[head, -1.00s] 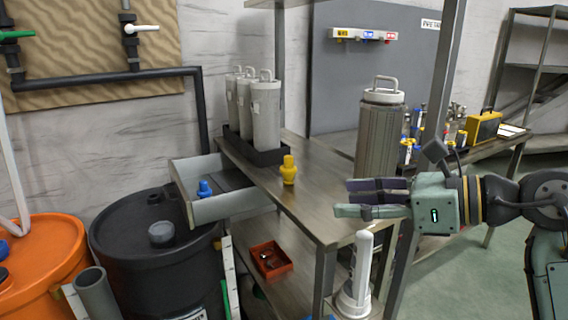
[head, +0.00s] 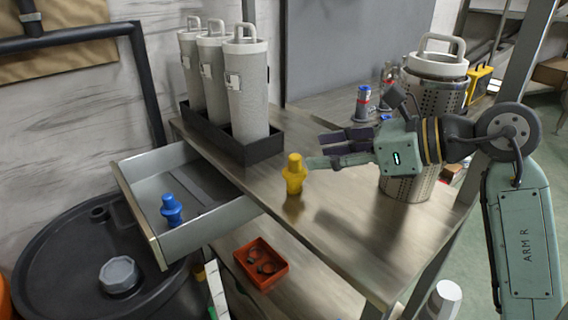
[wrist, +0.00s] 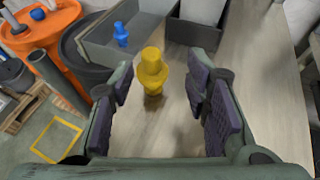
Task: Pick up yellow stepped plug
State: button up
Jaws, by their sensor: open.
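The yellow stepped plug (head: 294,174) stands upright on the metal bench top, near the edge by the open drawer. In the wrist view the yellow stepped plug (wrist: 152,72) is ahead of my jaws, roughly centred between them, just past the fingertips. My gripper (head: 335,149) is open and comes in from the right, low over the bench, with its fingers pointing at the plug. In the wrist view my gripper (wrist: 158,88) shows its two dark pads well apart, with bare bench between them.
A blue plug (head: 172,210) stands in the open grey drawer (head: 190,183). Several grey canisters (head: 247,90) stand in a black tray behind the yellow plug. A perforated metal canister (head: 405,185) stands behind my wrist. An orange bin (head: 260,268) is on the lower shelf.

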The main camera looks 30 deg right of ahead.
aim_at(301, 157)
jog(key=x, duration=0.4)
jog(key=shift+a+p, duration=0.15)
jog(key=shift+p, duration=0.15)
jog(key=shift+a+p+x, duration=0.15)
jog(key=shift+p+x, duration=0.3)
jog(key=shift+x, duration=0.95)
jog(key=shift+a+p+x, duration=0.2)
jog(key=shift+p+x, duration=0.25)
jog(key=shift+x, duration=0.9)
jog(key=shift+s, duration=0.2)
jog(key=shift+c, duration=0.5)
grip_shut()
